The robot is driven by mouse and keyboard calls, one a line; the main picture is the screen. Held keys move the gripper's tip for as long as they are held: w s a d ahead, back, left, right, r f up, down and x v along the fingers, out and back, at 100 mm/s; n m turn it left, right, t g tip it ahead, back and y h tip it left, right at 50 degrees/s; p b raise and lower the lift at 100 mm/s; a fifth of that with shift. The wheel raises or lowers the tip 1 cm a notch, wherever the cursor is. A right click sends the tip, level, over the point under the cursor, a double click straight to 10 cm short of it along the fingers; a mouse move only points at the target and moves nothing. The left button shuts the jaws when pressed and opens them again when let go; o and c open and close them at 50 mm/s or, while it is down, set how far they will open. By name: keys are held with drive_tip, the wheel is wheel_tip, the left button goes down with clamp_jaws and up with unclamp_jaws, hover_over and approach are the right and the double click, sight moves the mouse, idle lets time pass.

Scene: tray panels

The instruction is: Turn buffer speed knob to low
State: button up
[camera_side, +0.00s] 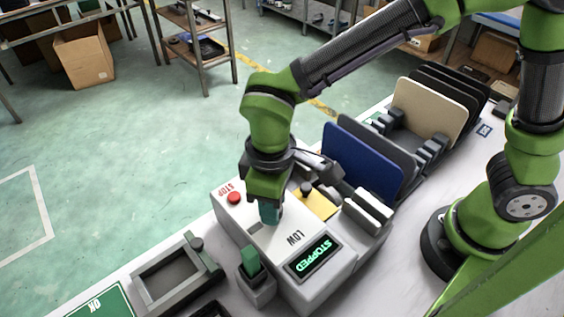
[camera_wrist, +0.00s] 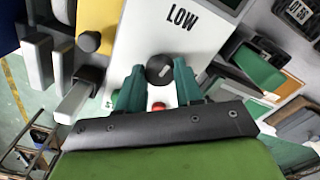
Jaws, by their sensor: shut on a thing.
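The white control panel (camera_side: 275,237) carries the word LOW, a red STOP button (camera_side: 234,197) and a lit display (camera_side: 314,257) reading STOPPED. My gripper (camera_side: 268,213) points down onto the panel between the red button and the word LOW, and it hides the knob in the side view. In the wrist view the round black speed knob (camera_wrist: 160,69) sits between the two fingers of my gripper (camera_wrist: 160,76), which are shut on it. The word LOW lies just above the knob there. I cannot make out clearly which way the knob points.
A yellow plate with a black knob (camera_wrist: 90,41) is beside the panel. A green rocker switch (camera_side: 250,262) stands at its near left. An empty grey frame (camera_side: 170,272) lies farther left. Blue, grey and cream boards (camera_side: 362,160) stand in racks behind. Open floor lies beyond the table.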

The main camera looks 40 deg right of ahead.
drive_tip(key=shift+r+n, duration=0.1)
drive_tip(key=shift+n, duration=0.9)
drive_tip(key=o, duration=1)
drive_tip(key=shift+o, duration=0.2)
wheel_tip(320, 180, up, 17)
